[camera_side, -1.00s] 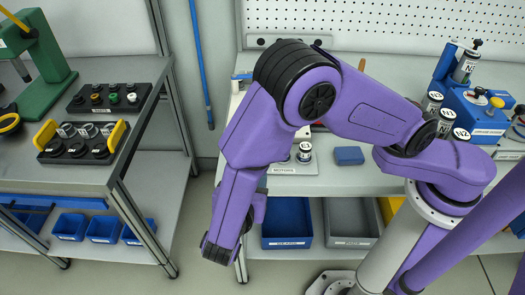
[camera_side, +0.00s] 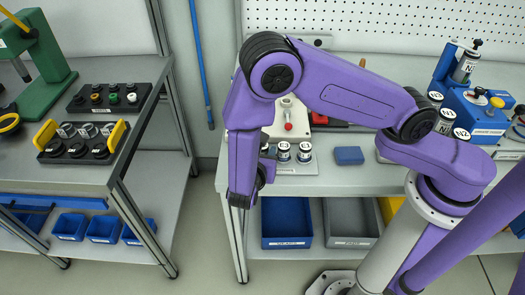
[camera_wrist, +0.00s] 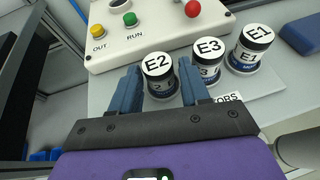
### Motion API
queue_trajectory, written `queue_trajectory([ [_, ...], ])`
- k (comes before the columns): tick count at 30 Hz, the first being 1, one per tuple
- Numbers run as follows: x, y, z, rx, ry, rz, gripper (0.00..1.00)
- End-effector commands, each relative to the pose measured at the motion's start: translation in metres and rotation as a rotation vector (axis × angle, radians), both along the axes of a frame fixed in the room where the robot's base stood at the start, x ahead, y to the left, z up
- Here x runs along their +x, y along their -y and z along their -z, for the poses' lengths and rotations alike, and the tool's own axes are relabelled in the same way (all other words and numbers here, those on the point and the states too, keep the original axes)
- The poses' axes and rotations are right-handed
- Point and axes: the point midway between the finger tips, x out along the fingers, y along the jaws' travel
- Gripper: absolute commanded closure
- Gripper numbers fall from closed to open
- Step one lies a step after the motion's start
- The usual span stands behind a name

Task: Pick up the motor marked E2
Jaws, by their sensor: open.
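The motor marked E2 (camera_wrist: 158,77) has a white round cap and stands upright at the left end of a short row in the wrist view. My gripper (camera_wrist: 160,68) is open, with its blue fingers to the left and right of E2 in that view. Nothing is held. I cannot tell whether the fingers touch E2 or how far above it they are. In the side view the fingertips are hidden behind my arm, and E2 cannot be made out for certain.
Motors E3 (camera_wrist: 208,62) and E1 (camera_wrist: 248,49) stand right of E2, with E3 close to the right finger. Behind the row is a white control box (camera_wrist: 150,35) with yellow, green and red buttons. A blue block (camera_side: 349,155) lies on the bench to the right.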

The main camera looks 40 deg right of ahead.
Motion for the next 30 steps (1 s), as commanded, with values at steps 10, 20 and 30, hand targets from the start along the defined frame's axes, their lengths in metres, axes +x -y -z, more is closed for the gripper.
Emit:
queue_trajectory([
  [10,0.021,0.029,0.011,0.000,0.000,0.001,0.54],
  [20,0.021,0.029,0.011,0.000,0.000,0.000,0.93],
  [30,0.021,0.028,0.009,0.000,0.001,0.000,0.95],
])
